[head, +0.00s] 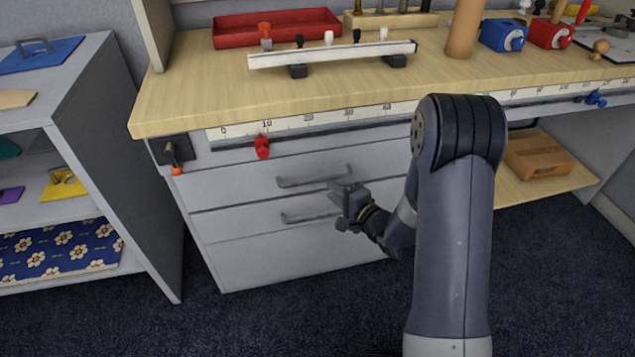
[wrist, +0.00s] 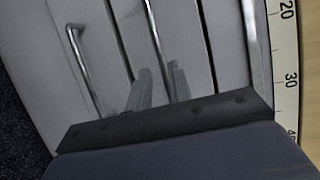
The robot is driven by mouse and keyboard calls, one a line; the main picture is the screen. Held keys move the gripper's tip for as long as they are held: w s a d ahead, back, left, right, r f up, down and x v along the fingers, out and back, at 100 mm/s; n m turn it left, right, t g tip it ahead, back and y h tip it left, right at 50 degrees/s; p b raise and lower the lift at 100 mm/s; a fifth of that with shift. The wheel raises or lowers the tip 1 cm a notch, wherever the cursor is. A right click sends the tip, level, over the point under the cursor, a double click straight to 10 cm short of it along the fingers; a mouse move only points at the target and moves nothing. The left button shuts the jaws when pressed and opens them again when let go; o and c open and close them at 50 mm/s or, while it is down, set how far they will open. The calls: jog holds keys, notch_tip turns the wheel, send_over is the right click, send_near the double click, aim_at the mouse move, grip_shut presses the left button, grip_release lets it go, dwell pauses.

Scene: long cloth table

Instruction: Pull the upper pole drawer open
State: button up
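The upper drawer (head: 235,181) is a grey front under the wooden worktop, with a horizontal bar handle (head: 314,177). It looks flush with the cabinet. The lower drawer (head: 240,221) has a similar bar handle (head: 308,216), which also shows at the left of the wrist view (wrist: 84,68). My gripper (head: 344,204) is in front of the drawers, near the right ends of the handles. In the wrist view its two fingers (wrist: 158,88) are apart, and the upper handle's bar (wrist: 156,38) runs between them in the picture. I cannot tell whether they touch it.
The worktop edge (head: 290,108) with a ruler strip (head: 300,119) overhangs the drawers. A red clamp (head: 262,147) and an orange-tipped tool (head: 173,160) hang near its left end. A grey shelf unit (head: 130,170) stands at the left. The dark floor before the drawers is clear.

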aim_at(317, 181)
jog(key=b+x, duration=0.1)
jog(key=x, duration=0.7)
grip_shut()
dwell(0.3)
